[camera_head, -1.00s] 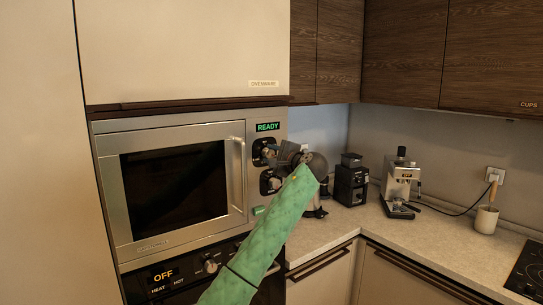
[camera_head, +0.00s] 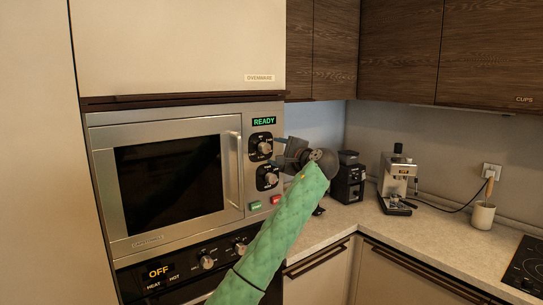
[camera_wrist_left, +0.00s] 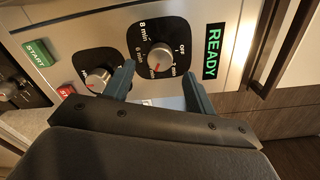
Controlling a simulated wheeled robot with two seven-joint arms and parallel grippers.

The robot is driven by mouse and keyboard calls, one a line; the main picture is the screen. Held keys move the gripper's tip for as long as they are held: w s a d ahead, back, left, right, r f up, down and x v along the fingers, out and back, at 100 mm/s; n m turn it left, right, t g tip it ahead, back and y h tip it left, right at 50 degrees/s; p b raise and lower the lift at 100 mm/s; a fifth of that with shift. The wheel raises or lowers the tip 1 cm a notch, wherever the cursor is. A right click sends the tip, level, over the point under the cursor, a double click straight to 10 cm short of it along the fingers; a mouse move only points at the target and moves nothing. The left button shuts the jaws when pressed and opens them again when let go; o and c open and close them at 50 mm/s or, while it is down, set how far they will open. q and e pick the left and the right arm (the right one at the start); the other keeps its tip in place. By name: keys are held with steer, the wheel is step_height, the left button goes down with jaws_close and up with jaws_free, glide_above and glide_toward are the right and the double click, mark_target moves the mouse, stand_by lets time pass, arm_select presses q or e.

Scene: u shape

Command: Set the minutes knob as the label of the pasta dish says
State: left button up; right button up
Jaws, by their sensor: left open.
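The oven's upper knob (camera_head: 265,148) has a black plate; the left wrist view shows this knob (camera_wrist_left: 159,55) with minute marks such as 6 min and 8 min. Its red pointer points toward a mark too small to read surely. A lower knob (camera_head: 270,179) also shows in the left wrist view (camera_wrist_left: 98,79). My left gripper (camera_head: 283,151) is just right of the upper knob. In the wrist view its open fingers (camera_wrist_left: 158,70) are empty, one on each side of that knob; contact cannot be told. No pasta dish or its label is in view. My right gripper is not in view.
The READY display (camera_head: 264,122) is above the knobs. A green START button (camera_head: 255,206) and a red button (camera_head: 276,200) are below. The microwave door handle (camera_head: 234,170) stands left of the knobs. A coffee machine (camera_head: 397,183) and grinder (camera_head: 348,180) stand on the counter.

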arm_select(q)
steer(key=shift+b+v, duration=0.5)
steer(key=shift+v, duration=1.1)
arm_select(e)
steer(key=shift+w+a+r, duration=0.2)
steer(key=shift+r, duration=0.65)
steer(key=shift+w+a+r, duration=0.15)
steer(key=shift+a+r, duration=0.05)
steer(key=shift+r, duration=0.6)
arm_select(q)
steer(key=shift+f, duration=0.1)
